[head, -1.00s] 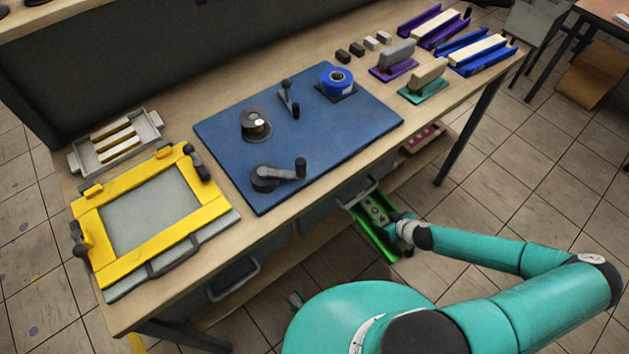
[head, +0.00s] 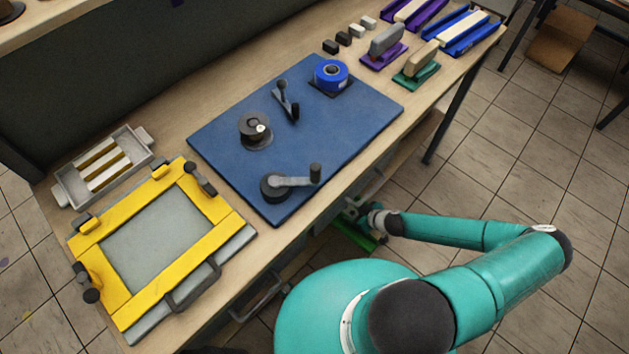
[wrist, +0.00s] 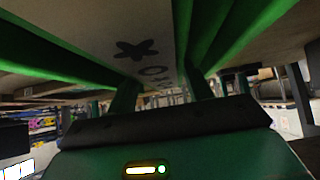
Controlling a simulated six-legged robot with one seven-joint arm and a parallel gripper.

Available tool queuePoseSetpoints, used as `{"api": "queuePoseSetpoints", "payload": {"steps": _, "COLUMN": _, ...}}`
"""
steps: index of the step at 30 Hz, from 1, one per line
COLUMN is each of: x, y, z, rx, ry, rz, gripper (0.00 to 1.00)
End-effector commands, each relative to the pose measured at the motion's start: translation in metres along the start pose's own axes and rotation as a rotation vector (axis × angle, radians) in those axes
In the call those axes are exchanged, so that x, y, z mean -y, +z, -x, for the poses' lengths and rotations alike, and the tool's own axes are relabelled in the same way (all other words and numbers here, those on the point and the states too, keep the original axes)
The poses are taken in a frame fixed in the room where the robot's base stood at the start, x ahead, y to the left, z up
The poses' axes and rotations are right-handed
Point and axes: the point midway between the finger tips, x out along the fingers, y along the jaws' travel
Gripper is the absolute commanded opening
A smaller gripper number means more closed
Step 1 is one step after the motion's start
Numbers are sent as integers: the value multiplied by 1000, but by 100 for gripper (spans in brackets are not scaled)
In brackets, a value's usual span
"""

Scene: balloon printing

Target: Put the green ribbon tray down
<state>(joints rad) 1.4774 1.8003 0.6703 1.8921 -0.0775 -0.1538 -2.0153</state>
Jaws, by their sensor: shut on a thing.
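The green ribbon tray (head: 352,238) is at the front of the bench, low down and partly hidden under the bench's front edge. My gripper (head: 358,212) is shut on it, with the fingers mostly hidden by the edge and my wrist. In the wrist view the tray's green sides (wrist: 235,30) run close ahead of my gripper (wrist: 162,97), with a pale strip (wrist: 150,25) bearing dark marks between them. I cannot tell whether the tray touches anything below.
Purple (head: 415,12) and blue (head: 468,33) trays stand at the bench's far right end. A blue mat (head: 230,150) with cranks and a tape roll fills the middle. A yellow frame (head: 125,215) and grey tray (head: 70,185) are at left. Drawer handles stick out below the front edge.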

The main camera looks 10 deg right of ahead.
Motion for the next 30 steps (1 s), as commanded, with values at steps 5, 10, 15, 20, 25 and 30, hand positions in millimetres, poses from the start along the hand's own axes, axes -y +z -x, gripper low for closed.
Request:
{"api": "queuePoseSetpoints", "payload": {"steps": 5, "x": 1, "y": -26, "z": -26, "rx": -2, "ry": -3, "rz": 3, "gripper": 14}}
{"api": "queuePoseSetpoints", "payload": {"steps": 10, "x": 1, "y": -55, "z": -55, "rx": -2, "ry": -3, "rz": 1, "gripper": 14}}
{"api": "queuePoseSetpoints", "payload": {"steps": 15, "x": 2, "y": -85, "z": -85, "rx": -2, "ry": -3, "rz": 0, "gripper": 14}}
{"api": "queuePoseSetpoints", "payload": {"steps": 20, "x": 2, "y": -107, "z": -108, "rx": 0, "ry": -1, "rz": 0, "gripper": 14}}
{"api": "queuePoseSetpoints", "payload": {"steps": 25, "x": 2, "y": -119, "z": -118, "rx": -1, "ry": -1, "rz": 1, "gripper": 14}}
{"api": "queuePoseSetpoints", "payload": {"steps": 30, "x": 2, "y": -111, "z": -134, "rx": 0, "ry": 0, "rz": -8, "gripper": 14}}
